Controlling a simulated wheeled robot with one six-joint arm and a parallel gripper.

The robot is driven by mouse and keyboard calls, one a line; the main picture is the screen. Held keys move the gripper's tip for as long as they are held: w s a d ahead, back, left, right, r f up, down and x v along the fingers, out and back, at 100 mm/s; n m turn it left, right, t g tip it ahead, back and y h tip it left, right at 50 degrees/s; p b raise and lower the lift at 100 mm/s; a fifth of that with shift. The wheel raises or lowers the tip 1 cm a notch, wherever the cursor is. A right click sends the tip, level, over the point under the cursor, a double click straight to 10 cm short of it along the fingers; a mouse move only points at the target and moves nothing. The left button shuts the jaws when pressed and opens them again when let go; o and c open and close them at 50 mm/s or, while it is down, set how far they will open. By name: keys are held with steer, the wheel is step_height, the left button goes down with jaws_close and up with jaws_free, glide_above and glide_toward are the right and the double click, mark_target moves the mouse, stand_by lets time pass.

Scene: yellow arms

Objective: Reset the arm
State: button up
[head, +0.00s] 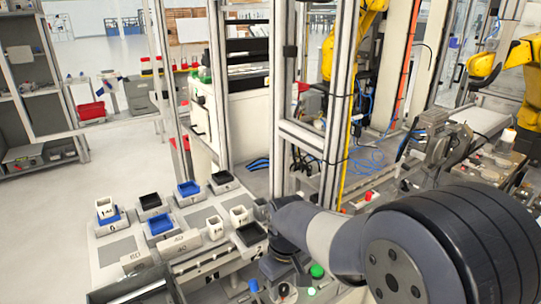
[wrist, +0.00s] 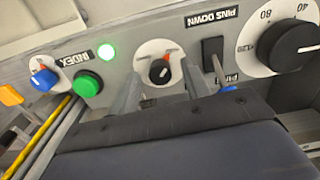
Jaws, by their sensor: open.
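My gripper (wrist: 162,84) shows in the wrist view as two grey fingers, spread apart with nothing held between them. They point at a control panel (wrist: 135,48) with a white round dial that has a small black and red knob (wrist: 159,70). The knob appears between the fingertips; I cannot tell whether they touch it. In the head view my arm reaches from the lower right to the panel at the bottom centre, and its links hide most of the gripper.
The panel also has a lit green lamp (wrist: 106,52), a green button (wrist: 88,83), a blue-handled switch (wrist: 44,78), a black lever switch (wrist: 214,60) and a large black dial (wrist: 294,46). Blue bins (head: 161,224) and white cups (head: 106,208) stand left. Frame posts (head: 340,100) rise behind.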

steer(key=shift+n, duration=0.7)
steer(key=shift+r, duration=1.25)
steer(key=shift+d, duration=0.1)
